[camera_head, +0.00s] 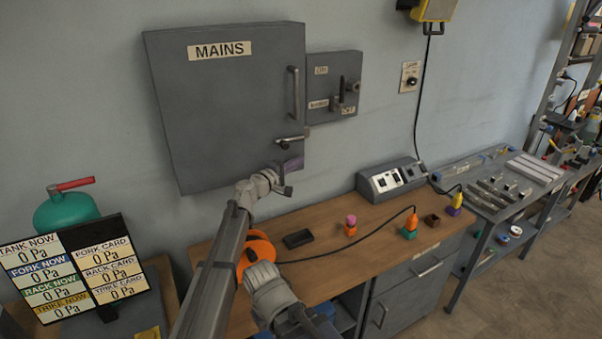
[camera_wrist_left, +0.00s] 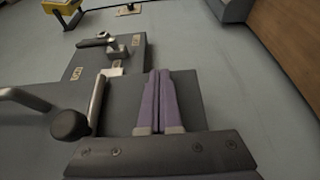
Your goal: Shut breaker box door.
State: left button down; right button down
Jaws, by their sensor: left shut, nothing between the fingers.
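The grey breaker box door (camera_head: 225,110), labelled MAINS, is on the wall at the upper left in the head view. It looks close to flat with the box, but I cannot tell whether a thin gap is left. It has an upright bar handle (camera_head: 294,93) and a lever latch (camera_head: 291,140) on its right side. In the left wrist view the grey door (camera_wrist_left: 35,140) and lever (camera_wrist_left: 95,105) show at the left. My left gripper (camera_head: 292,164), with purple fingers (camera_wrist_left: 160,82), is shut and empty at the door's lower right edge. Contact is unclear.
A smaller switch box (camera_head: 334,85) is just right of the door. Below is a wooden workbench (camera_head: 350,240) with a grey control box (camera_head: 390,181), small coloured parts and a black cable. A gauge board (camera_head: 75,270) and green tank (camera_head: 66,212) stand at the left.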

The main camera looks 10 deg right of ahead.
aim_at(287, 160)
pick_arm(q)
jog(key=shift+w+a, duration=0.15)
jog(key=shift+w, duration=0.75)
jog(key=shift+w+a, duration=0.1)
jog(key=shift+w, duration=0.75)
jog(key=shift+s, duration=0.1)
